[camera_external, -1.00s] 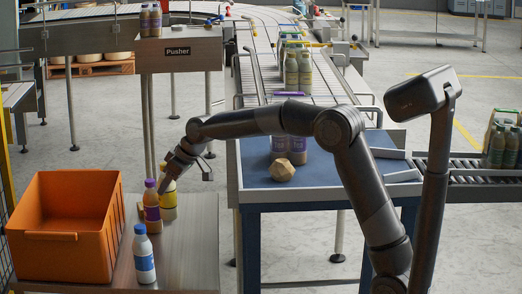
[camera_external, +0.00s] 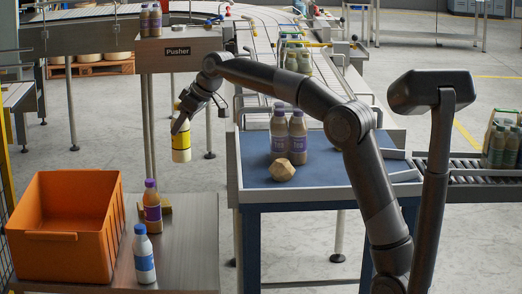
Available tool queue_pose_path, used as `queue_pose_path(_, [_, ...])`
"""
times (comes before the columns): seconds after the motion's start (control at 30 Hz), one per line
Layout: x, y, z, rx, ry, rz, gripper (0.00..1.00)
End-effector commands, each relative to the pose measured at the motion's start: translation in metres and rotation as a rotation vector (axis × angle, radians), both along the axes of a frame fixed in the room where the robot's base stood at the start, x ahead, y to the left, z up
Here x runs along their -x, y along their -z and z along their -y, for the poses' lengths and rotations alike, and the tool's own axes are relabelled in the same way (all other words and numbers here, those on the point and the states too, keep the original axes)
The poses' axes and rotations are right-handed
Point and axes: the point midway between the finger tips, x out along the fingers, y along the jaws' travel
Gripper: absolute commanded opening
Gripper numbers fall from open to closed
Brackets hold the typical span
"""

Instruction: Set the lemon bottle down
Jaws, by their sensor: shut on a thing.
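The lemon bottle (camera_external: 181,148), yellow with a pale label band, hangs upright in the air above the back of the grey side table (camera_external: 190,235). My gripper (camera_external: 180,122) is shut on its upper part, and the fingers hide its cap. The bottle is clear of the table and left of the blue-topped packing table (camera_external: 325,180).
On the side table stand an orange crate (camera_external: 60,258), a brown bottle with a purple label (camera_external: 152,207) and a white-and-blue bottle (camera_external: 144,256). The side table's right part is clear.

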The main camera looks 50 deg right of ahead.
Motion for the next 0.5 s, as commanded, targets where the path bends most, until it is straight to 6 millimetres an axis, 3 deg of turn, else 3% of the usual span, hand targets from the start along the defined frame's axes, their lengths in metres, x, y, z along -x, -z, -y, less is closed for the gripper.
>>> queue_pose_path(0.03, [-0.002,-0.016,0.000,-0.001,0.000,0.005,0.19])
queue_pose_path(0.13, [-0.001,-0.040,0.000,0.000,0.001,0.003,0.19])
queue_pose_path(0.3, [-0.001,-0.064,0.000,0.000,0.000,0.003,0.19])
queue_pose_path(0.5, [-0.001,-0.079,0.000,0.000,0.001,0.002,0.19])
